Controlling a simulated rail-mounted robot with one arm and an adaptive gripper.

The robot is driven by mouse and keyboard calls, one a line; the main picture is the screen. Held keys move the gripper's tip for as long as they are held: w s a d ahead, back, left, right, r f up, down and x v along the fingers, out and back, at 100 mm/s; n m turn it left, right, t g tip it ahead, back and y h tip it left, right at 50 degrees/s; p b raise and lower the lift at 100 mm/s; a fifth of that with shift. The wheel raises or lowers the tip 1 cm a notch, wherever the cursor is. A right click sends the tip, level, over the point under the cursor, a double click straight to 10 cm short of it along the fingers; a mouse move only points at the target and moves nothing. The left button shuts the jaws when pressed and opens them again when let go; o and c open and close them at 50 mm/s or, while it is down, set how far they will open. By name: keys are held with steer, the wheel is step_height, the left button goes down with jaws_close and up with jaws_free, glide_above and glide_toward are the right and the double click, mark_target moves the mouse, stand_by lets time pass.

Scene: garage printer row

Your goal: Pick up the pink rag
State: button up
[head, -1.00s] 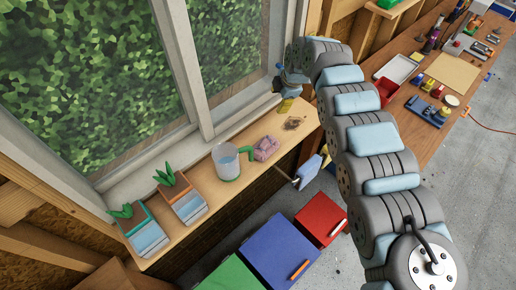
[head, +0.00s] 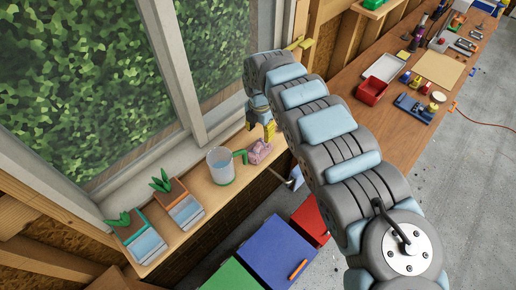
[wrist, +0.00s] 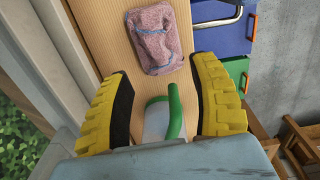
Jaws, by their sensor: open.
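The pink rag (head: 260,153) lies crumpled on the wooden window ledge, to the right of the clear jug. In the wrist view the rag (wrist: 154,40) lies at the top centre, ahead of the fingertips and apart from them. My gripper (head: 268,131) is above and close to the rag in the head view. In the wrist view my gripper (wrist: 160,78) is open, its two yellow fingers wide apart with nothing held. In the head view, my arm hides the ledge's right part.
The jug (head: 220,166) with its green handle (wrist: 175,112) stands close beside the rag; the handle shows between my fingers. Two planters (head: 181,205) (head: 139,239) stand further left on the ledge (head: 204,190). Blue (head: 277,250) and red (head: 309,221) bins sit below. The window is behind.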

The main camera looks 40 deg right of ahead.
mark_target(258, 146)
steer(key=shift+f, duration=2.1)
steer(key=shift+w+a+f+p, duration=0.1)
steer(key=shift+f+p, duration=0.2)
steer(key=shift+f, duration=0.25)
steer(key=shift+w+a+f+p, duration=0.1)
steer(key=shift+f+p, duration=0.15)
steer(key=shift+f, duration=1.75)
jaws_close()
